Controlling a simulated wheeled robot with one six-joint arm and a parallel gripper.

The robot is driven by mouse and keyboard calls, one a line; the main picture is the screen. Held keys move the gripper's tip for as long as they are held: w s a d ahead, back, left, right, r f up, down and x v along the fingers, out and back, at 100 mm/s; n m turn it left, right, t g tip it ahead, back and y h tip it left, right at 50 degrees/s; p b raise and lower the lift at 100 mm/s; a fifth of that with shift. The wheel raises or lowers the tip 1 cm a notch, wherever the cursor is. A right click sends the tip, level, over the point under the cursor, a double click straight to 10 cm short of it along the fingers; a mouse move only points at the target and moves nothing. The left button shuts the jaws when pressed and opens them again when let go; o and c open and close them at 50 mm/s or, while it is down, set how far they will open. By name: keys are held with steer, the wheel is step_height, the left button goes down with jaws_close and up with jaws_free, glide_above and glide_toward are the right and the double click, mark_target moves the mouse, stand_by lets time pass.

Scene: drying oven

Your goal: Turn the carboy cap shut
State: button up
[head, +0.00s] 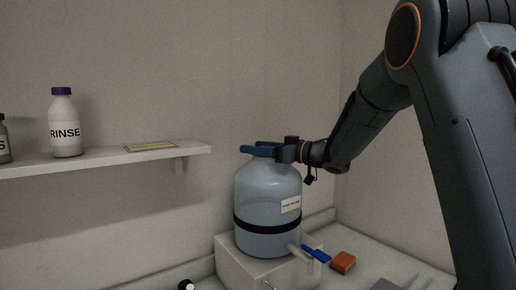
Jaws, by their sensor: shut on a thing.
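The carboy (267,195) is a translucent blue-grey bottle with a black band and a white label. It stands upright on a white block. My gripper (258,149) reaches in from the right and lies level across the carboy's top. Its two blue fingers are shut on the carboy cap at the neck. The cap itself is mostly hidden by the fingers, so its turn and how it sits cannot be seen.
The white block (262,274) stands on the counter. A spigot with a blue lever (316,254) sticks out low on the carboy's right, near an orange block (342,262). A wall shelf (100,167) at left holds a RINSE bottle (65,125) and a flat sign (151,147).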

steer(key=shift+r, duration=0.15)
steer(key=o, duration=1)
steer(key=b+v, duration=0.2)
steer(key=v, duration=0.5)
steer(key=shift+s+d+b, duration=0.2)
steer(key=shift+d+b, duration=0.1)
steer(key=shift+b, duration=0.05)
